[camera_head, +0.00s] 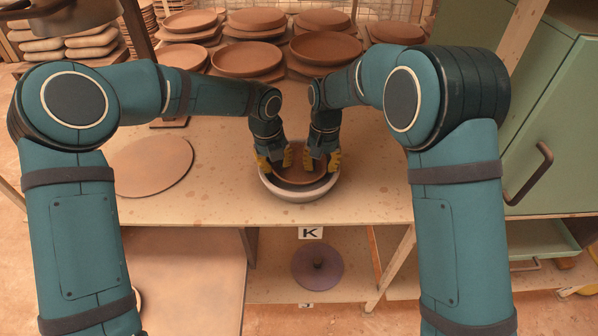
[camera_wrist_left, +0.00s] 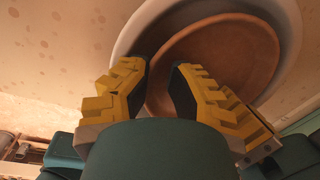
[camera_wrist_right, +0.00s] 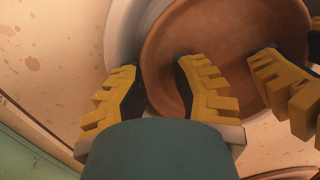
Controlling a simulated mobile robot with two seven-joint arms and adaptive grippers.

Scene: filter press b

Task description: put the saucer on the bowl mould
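The saucer (camera_head: 300,174) is a round reddish-brown clay dish. It lies within the rim of the pale grey bowl mould (camera_head: 300,195) on the table; whether it rests fully on it is hard to tell. My left gripper (camera_head: 275,160) is at the saucer's left side, open, one finger over the saucer (camera_wrist_left: 222,60) and one outside its edge over the mould's rim (camera_wrist_left: 135,30). My right gripper (camera_head: 321,160) is at the right side, also open, its fingers apart on either side of the saucer's edge (camera_wrist_right: 225,40). The mould also shows in the right wrist view (camera_wrist_right: 122,40).
A flat round clay-coloured board (camera_head: 150,165) lies on the table to the left. Several clay plates (camera_head: 247,59) stand in stacks behind. A green cabinet (camera_head: 550,120) is at the right. A purple disc with a knob (camera_head: 317,267) sits on the lower shelf.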

